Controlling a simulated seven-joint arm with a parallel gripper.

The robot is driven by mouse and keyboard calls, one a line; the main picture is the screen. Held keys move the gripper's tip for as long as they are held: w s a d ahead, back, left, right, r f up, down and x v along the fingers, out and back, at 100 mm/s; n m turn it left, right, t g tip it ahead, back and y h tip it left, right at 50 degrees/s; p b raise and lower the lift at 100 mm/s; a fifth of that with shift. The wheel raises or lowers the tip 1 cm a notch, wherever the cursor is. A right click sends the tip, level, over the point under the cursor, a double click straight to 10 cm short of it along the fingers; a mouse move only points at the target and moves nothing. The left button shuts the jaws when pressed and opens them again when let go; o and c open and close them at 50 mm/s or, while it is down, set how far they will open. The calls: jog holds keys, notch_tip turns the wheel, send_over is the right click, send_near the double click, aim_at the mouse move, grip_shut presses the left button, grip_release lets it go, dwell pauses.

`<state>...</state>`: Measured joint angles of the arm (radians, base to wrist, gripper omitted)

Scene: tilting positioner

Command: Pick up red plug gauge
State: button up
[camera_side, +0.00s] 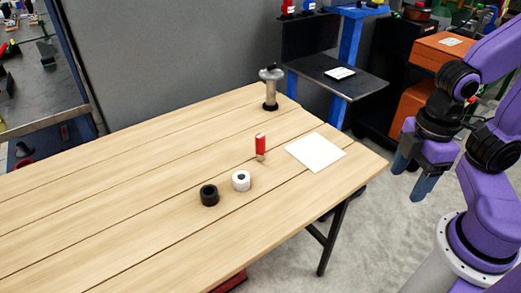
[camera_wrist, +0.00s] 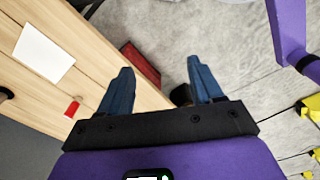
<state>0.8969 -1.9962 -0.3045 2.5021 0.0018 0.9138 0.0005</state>
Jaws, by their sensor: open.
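The red plug gauge (camera_side: 260,142) stands upright on the wooden table, with a red upper part and a pale lower end. In the wrist view the red plug gauge (camera_wrist: 72,107) shows at the left, near the left finger but apart from it. My gripper (camera_side: 413,181) is to the right of the table, beyond its edge and well away from the gauge. Its two blue fingers are spread apart and empty. In the wrist view my gripper (camera_wrist: 158,80) has floor and the table's edge behind its fingers.
A white sheet (camera_side: 315,152) lies right of the gauge. A grey-topped stand (camera_side: 270,90) rises at the table's back corner. The table's left half is clear.

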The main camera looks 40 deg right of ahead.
jog(key=w+a+r+n, duration=0.2)
jog(key=w+a, duration=0.4)
jog(key=w, duration=0.5)
jog(key=n, duration=0.6)
send_over(260, 146)
jog(key=d, duration=0.2)
notch_tip(260, 146, down, 6)
jog(key=f, duration=1.1)
jog(key=shift+w+a+f, duration=0.25)
jog(key=shift+w+f, duration=0.15)
jog(key=shift+w+a+f, duration=0.1)
jog(key=shift+w+f, duration=0.05)
jog(key=shift+f, duration=1.25)
jog(key=shift+w+a+f, duration=0.1)
jog(key=shift+f, duration=1.3)
